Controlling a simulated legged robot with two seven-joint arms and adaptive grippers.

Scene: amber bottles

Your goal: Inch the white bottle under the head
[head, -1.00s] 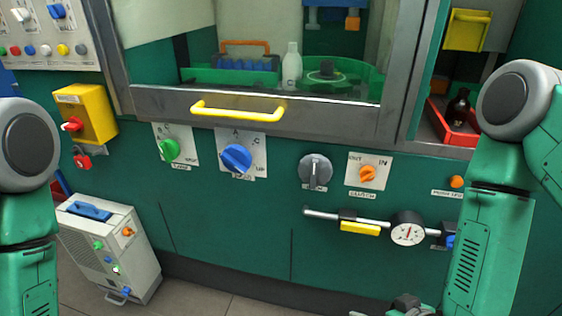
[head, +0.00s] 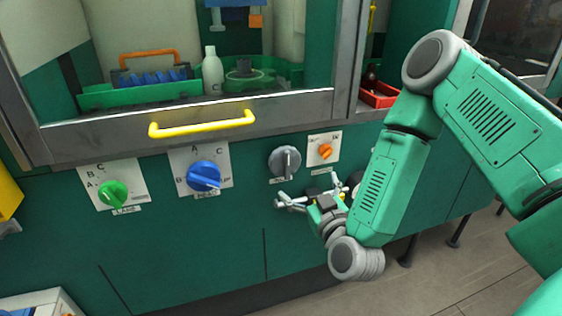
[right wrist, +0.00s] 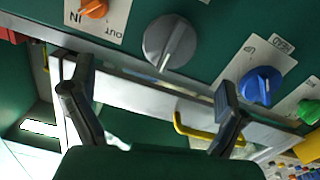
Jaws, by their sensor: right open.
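The white bottle (head: 212,70) stands upright inside the cabinet, behind the grey-framed front. It is just left of a green round fixture with a dark hub (head: 245,70). A blue head-like part (head: 234,14) with an orange piece hangs above and right of the bottle, cut by the top edge. My right gripper (head: 308,190) is open and empty, outside the cabinet in front of the green panel, below the grey knob (head: 285,162). Its spread fingers also show in the right wrist view (right wrist: 152,80). My left gripper is out of view.
A yellow handle (head: 202,124) crosses the cabinet's front frame. Below are a blue knob (head: 204,176), a green knob (head: 112,194) and an orange IN/OUT knob (head: 325,151). A green tray with blue items (head: 150,80) is left of the bottle. A red tray (head: 378,95) holds a dark bottle.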

